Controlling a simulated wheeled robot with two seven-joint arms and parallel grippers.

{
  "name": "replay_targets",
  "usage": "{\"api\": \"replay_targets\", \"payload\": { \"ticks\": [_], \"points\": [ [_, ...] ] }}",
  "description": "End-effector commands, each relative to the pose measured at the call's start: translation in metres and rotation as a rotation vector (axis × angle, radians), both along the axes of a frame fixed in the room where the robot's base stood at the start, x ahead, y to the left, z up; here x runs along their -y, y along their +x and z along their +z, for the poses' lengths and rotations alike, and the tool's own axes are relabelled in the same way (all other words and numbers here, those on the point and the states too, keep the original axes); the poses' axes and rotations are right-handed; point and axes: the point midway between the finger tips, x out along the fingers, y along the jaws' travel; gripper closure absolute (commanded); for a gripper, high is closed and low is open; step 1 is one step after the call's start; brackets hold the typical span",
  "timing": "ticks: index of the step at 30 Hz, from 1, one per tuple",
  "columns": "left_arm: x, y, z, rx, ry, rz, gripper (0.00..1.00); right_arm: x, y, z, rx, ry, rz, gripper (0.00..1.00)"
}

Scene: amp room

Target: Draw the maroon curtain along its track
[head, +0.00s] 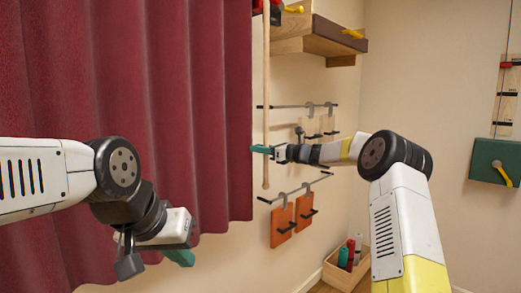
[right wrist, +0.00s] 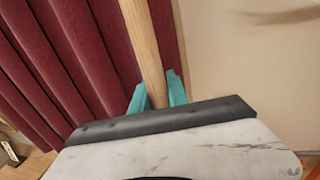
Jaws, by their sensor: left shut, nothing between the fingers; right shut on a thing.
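The maroon curtain (head: 130,85) hangs in folds across the left of the head view, and its right edge is near the middle. It also fills the left of the right wrist view (right wrist: 65,60). A wooden rod (head: 266,90) hangs upright just right of that edge. My right gripper (head: 262,149) is shut on the rod; in the right wrist view its teal fingers (right wrist: 158,95) stand on both sides of the rod (right wrist: 145,45). My left gripper (head: 180,257) is shut and empty, low in front of the curtain. The curtain's track is out of view.
Right of the rod, wall rails carry hanging orange boards (head: 282,225) and pale boards (head: 312,127). A wooden shelf (head: 325,35) juts out above. A wooden box (head: 345,272) with rolls stands on the floor. A green panel (head: 494,163) is on the right wall.

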Motion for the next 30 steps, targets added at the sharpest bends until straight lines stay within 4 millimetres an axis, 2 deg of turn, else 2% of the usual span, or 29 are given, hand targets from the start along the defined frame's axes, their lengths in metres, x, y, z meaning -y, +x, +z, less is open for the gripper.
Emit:
{"api": "replay_targets", "payload": {
  "ticks": [7,8,11,21,30],
  "points": [
    [0.0,0.0,0.0,0.0,0.0,0.0,1.0,0.007,0.004,0.002,0.002,0.0,-0.019,1.0],
    [0.0,0.0,0.0,0.0,0.0,0.0,1.0,0.007,0.004,0.002,0.002,0.0,-0.019,0.76],
    [0.0,0.0,0.0,0.0,0.0,0.0,1.0,0.007,0.004,0.002,0.003,-0.001,-0.018,0.59],
    [0.0,0.0,0.0,0.0,0.0,0.0,1.0,0.007,0.001,0.001,0.002,-0.001,-0.012,0.59],
    [0.0,0.0,0.0,0.0,0.0,0.0,1.0,0.046,-0.023,0.001,0.001,-0.002,-0.015,0.59]
  ]
}}
